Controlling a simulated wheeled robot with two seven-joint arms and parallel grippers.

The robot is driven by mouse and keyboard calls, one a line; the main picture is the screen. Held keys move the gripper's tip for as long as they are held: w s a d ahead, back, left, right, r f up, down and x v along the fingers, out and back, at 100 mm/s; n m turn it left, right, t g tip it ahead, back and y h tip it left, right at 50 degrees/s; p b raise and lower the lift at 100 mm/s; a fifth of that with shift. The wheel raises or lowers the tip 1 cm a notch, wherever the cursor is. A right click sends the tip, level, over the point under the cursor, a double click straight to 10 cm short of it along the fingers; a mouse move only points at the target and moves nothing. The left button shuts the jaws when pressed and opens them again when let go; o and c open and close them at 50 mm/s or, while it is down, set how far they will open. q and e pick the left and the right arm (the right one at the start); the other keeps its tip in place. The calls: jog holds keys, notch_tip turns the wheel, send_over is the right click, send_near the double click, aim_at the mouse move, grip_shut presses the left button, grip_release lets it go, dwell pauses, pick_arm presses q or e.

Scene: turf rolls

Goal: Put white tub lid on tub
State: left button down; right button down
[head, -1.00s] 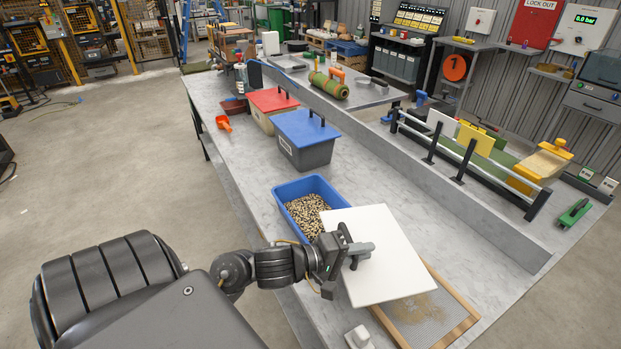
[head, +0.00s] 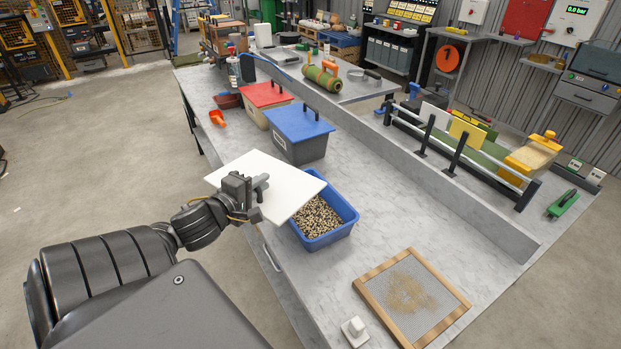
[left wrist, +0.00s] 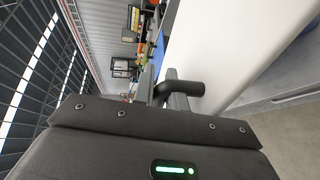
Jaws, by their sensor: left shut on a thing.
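My left gripper (head: 256,188) is shut on the handle of a flat white lid (head: 285,183). In the left wrist view, the fingers (left wrist: 168,92) close on a dark bent handle (left wrist: 185,89) beside the white lid (left wrist: 225,45). An open blue tub (head: 343,222) with speckled pellets stands on the bench. The lid is above and left of this tub in the head view and hides its far left part. The lid does not sit squarely over the tub. My right gripper is out of view.
A grey tub with a blue lid (head: 298,122) and a tub with a red lid (head: 266,95) stand behind. A wood-framed sieve (head: 412,297) and a small white block (head: 355,331) lie in front. Bare bench (head: 400,205) lies right of the blue tub.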

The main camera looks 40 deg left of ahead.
aim_at(300, 183)
pick_arm(q)
jog(key=w+d+f+b, duration=0.1)
jog(key=w, duration=0.2)
jog(key=w+d+f+b, duration=0.1)
jog(key=w+f+b, duration=0.1)
jog(key=w, duration=0.1)
jog(key=w+f+b, duration=0.2)
jog(key=w, duration=0.1)
jog(key=shift+d, duration=0.4)
jog(key=w+d+f+b, duration=0.1)
jog(key=w+f+b, duration=0.3)
jog(key=f+b, duration=0.2)
jog(key=shift+d+f, duration=0.15)
jog(key=shift+f, duration=0.75)
jog(key=c, duration=1.5)
grip_release()
jog(key=shift+o, duration=0.5)
